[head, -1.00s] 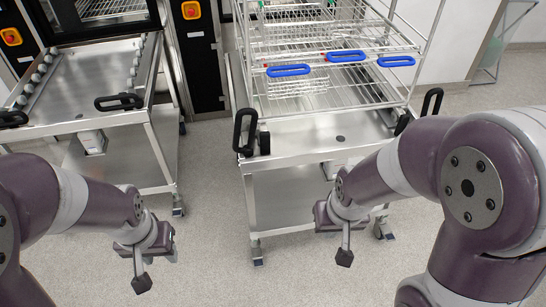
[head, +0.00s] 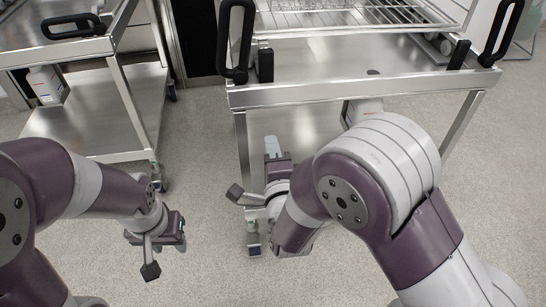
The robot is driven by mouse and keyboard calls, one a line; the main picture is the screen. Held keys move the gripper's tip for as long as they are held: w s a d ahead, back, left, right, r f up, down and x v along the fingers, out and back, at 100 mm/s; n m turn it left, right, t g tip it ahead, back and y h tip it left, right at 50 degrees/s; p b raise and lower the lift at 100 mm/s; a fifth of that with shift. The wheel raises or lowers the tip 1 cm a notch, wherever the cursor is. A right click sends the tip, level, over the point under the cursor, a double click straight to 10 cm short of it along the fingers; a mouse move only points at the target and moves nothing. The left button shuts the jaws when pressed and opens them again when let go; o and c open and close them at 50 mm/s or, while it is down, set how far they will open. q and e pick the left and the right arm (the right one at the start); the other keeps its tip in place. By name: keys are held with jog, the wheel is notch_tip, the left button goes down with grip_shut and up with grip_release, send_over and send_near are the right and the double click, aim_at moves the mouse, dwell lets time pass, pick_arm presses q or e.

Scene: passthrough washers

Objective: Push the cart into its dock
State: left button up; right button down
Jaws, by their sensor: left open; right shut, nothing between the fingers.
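The steel cart (head: 330,92) stands in the centre, with a wire rack (head: 360,18) on its top and a lower shelf. Its black upright handles, left (head: 236,40) and right (head: 503,30), stand at the near corners; neither is touched by a gripper. My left gripper (head: 155,258) is open and empty, low in front of the gap between the two carts. My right gripper (head: 245,195) is shut and empty, below the cart's top edge near its front left leg; contact with the leg cannot be told. The dock cannot be made out in this view.
A second steel cart (head: 140,110) with black handles stands at the left, a gap of floor separating it from the centre cart. A dark cabinet panel (head: 198,35) shows behind that gap. The floor (head: 500,190) at the right is clear.

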aim_at(264, 110)
jog(key=w, duration=0.3)
jog(key=w+b, duration=0.1)
jog(key=w, duration=0.2)
jog(key=w+b, duration=0.1)
jog(key=w, duration=0.2)
jog(key=shift+a+f, duration=0.15)
jog(key=shift+a, duration=0.15)
pick_arm(q)
notch_tip(264, 110, down, 2)
jog(key=shift+f, duration=0.2)
pick_arm(e)
jog(key=shift+w, duration=0.3)
